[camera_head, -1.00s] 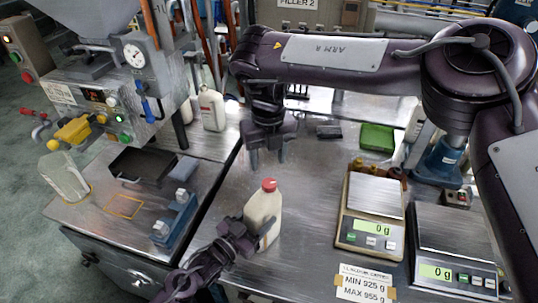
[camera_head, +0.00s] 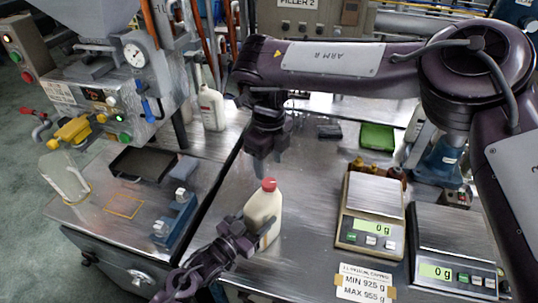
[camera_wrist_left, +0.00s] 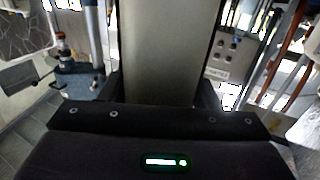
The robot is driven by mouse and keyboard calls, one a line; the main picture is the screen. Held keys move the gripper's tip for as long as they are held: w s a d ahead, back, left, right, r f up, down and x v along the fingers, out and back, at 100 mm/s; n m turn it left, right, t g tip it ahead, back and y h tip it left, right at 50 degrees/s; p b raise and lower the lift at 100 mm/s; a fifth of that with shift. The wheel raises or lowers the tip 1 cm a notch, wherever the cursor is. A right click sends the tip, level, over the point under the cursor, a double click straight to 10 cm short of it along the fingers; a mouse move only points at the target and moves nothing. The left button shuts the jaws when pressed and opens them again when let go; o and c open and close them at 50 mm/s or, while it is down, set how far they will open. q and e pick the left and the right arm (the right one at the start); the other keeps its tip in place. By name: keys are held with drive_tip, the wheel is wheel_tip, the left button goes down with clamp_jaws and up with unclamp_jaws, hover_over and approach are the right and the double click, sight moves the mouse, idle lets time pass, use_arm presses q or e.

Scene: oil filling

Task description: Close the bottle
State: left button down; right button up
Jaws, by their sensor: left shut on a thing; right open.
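The cream bottle (camera_head: 263,214) stands upright on the metal table, with a red cap (camera_head: 269,184) on its top. I cannot tell whether the cap is screwed tight. My left gripper (camera_head: 250,236) is shut on the bottle's lower body from the left. In the left wrist view the bottle (camera_wrist_left: 165,50) fills the middle between the fingers. My right gripper (camera_head: 268,170) points down just above the cap. It is open, its fingertips close to the cap; I cannot tell whether they touch it.
Two scales reading 0 g, a nearer-middle one (camera_head: 375,196) and a right one (camera_head: 450,240), stand to the right. A green box (camera_head: 377,138) lies behind. Another bottle (camera_head: 211,108) stands at the filler, left. The table between the bottle and scales is clear.

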sight(269, 182)
drive_tip(key=shift+f, duration=3.15)
drive_tip(key=c, duration=1)
drive_tip(key=m, duration=0.4)
drive_tip(key=shift+m, duration=0.4)
drive_tip(key=m, duration=1.3)
drive_tip(key=o, duration=1.1)
drive_tip(key=shift+o, duration=0.2)
